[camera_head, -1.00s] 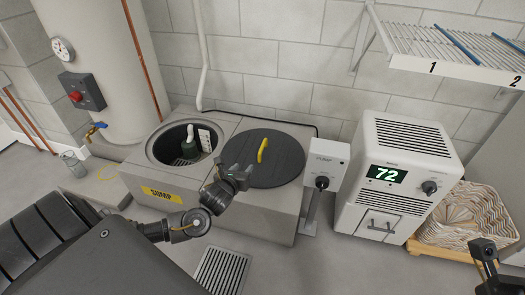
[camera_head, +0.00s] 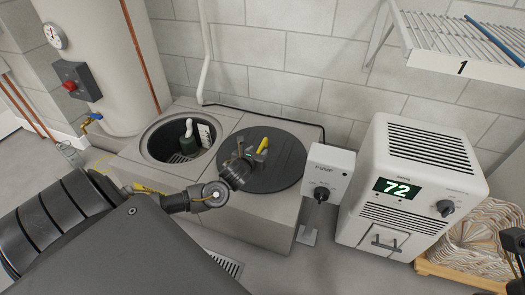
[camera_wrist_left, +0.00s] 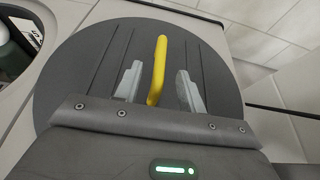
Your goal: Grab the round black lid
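The round black lid (camera_head: 286,170) lies flat on top of the light box beside the open sump hole. Its yellow handle (camera_wrist_left: 157,72) stands up near the lid's middle and also shows in the head view (camera_head: 263,145). My left gripper (camera_head: 254,155) is over the lid. In the left wrist view its two grey fingers (camera_wrist_left: 160,88) are apart, one on each side of the handle, with gaps visible on both sides. Part of the lid is hidden by the gripper. A piece of my right arm or gripper (camera_head: 515,245) shows at the right edge; its fingers are unclear.
The open sump hole (camera_head: 182,139) with a green pump inside is left of the lid. A pump switch box (camera_head: 328,172) stands close on the right, then a dehumidifier (camera_head: 415,185). A wire shelf (camera_head: 460,45) hangs at upper right. A basket (camera_head: 480,240) is at lower right.

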